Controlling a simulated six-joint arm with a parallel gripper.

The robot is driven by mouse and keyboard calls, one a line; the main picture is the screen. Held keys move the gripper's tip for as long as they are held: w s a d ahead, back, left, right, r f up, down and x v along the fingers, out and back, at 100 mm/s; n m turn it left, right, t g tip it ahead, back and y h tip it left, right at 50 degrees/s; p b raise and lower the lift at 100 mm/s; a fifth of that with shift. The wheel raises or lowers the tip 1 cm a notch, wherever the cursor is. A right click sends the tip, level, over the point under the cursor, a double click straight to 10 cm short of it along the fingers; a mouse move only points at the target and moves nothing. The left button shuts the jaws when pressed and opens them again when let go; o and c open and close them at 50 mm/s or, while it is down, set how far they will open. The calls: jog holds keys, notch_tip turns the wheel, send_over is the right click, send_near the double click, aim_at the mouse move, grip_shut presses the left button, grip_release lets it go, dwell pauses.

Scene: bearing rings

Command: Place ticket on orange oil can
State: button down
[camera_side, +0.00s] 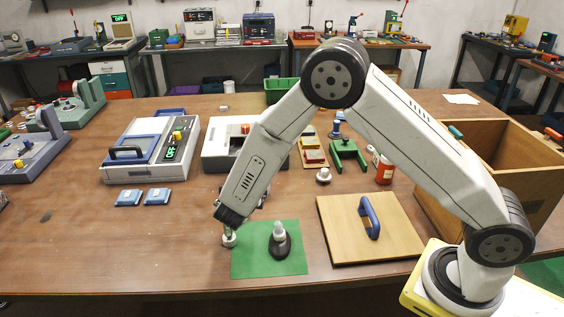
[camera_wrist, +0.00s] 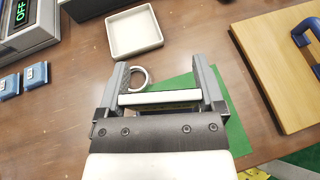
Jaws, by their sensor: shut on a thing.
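My gripper (camera_wrist: 160,84) is low over the table by the left edge of the green mat. Its fingers stand apart with a pale flat strip (camera_wrist: 160,98) between them, which looks like the ticket seen edge-on; its face is hidden. In the side view the gripper tip is mostly hidden by my forearm. A red-orange can (camera_side: 384,170) with a pale label, seemingly the oil can, stands upright behind the wooden board, beside my arm and far from the gripper. A pale ring (camera_wrist: 139,79) shows between the fingers; I cannot tell whether they touch it.
A dark-based grey piece (camera_side: 280,242) stands on the green mat (camera_side: 245,266). A wooden board with a blue handle (camera_side: 370,215) and an open wooden box (camera_side: 500,150) lie to the right. A white square tray (camera_wrist: 108,40) is ahead. Two blue blocks (camera_side: 142,197) lie left.

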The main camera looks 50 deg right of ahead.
jog(key=s+d+r+m+g+h, duration=0.1)
jog(key=d+r+m+g, duration=0.15)
jog(key=d, duration=1.15)
jog(key=s+d+r+m+g+h, duration=0.1)
jog(key=d+m+g, duration=0.25)
jog(key=d, duration=1.05)
jog(key=s+d+r+m+g, duration=0.2)
jog(key=s+d+g, duration=0.1)
jog(key=s+d, duration=0.65)
jog(key=s+d+r+m+g, duration=0.25)
jog(key=s+d, duration=0.35)
jog(key=d, duration=0.7)
jog(key=shift+g+y, duration=0.4)
jog(key=shift+g, duration=0.05)
jog(key=shift+s+f, duration=0.1)
jog(key=shift+f, duration=3.5)
jog(key=shift+f, duration=1.85)
jog(key=shift+f, duration=0.1)
